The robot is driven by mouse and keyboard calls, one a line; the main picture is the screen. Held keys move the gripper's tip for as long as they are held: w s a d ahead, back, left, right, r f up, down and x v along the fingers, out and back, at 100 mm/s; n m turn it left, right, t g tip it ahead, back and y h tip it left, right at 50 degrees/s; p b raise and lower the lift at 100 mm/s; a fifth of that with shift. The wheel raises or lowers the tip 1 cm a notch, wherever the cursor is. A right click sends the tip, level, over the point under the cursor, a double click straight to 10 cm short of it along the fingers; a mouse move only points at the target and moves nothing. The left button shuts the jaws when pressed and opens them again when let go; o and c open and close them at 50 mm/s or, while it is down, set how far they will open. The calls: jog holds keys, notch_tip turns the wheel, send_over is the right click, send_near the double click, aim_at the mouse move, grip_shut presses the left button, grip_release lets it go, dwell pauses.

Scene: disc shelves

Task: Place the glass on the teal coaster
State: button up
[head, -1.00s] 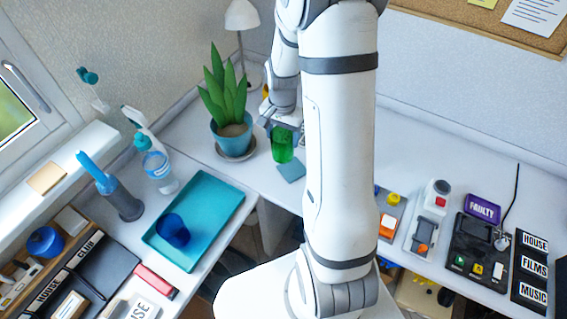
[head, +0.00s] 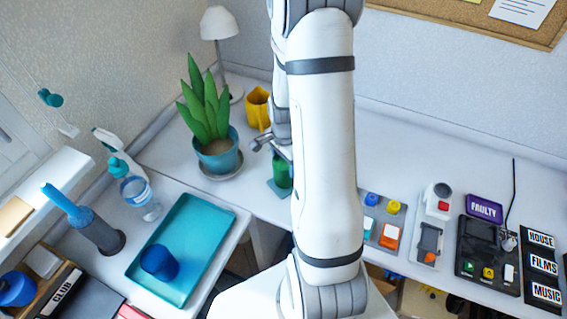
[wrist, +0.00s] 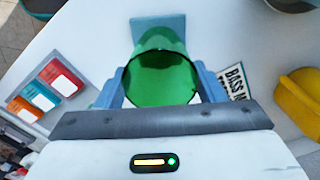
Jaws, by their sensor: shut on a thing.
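The green glass (head: 284,172) is between the fingers of my gripper (wrist: 162,82), which is shut on it. In the wrist view the green glass (wrist: 162,75) shows its round rim toward the camera. The teal coaster (head: 275,189) is a flat square on the white desk, partly hidden by the glass in the head view. In the wrist view the coaster (wrist: 158,25) shows beyond the glass, which overlaps its near part. I cannot tell whether the glass touches the coaster. My arm hides the area right of the glass in the head view.
A potted plant (head: 216,158) stands left of the coaster, with a yellow mug (head: 257,108) behind. A teal tray (head: 205,235) holding a blue cup (head: 159,262) lies front left. Switch boxes (head: 386,218) stand right of my arm. A lettered card (wrist: 235,82) lies beside the gripper.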

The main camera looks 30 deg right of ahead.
jog(key=shift+f, duration=0.45)
jog(key=shift+f, duration=0.1)
jog(key=o, duration=1.5)
jog(key=shift+c, duration=0.2)
notch_tip(320, 180, up, 11)
jog(key=s+a+r+n+t, duration=0.3)
jog(key=s+a+r+n, duration=0.9)
jog(key=r+n, duration=0.2)
jog(key=shift+s+a+n, duration=0.15)
jog(key=shift+s+n, duration=0.15)
jog(key=shift+n, duration=0.7)
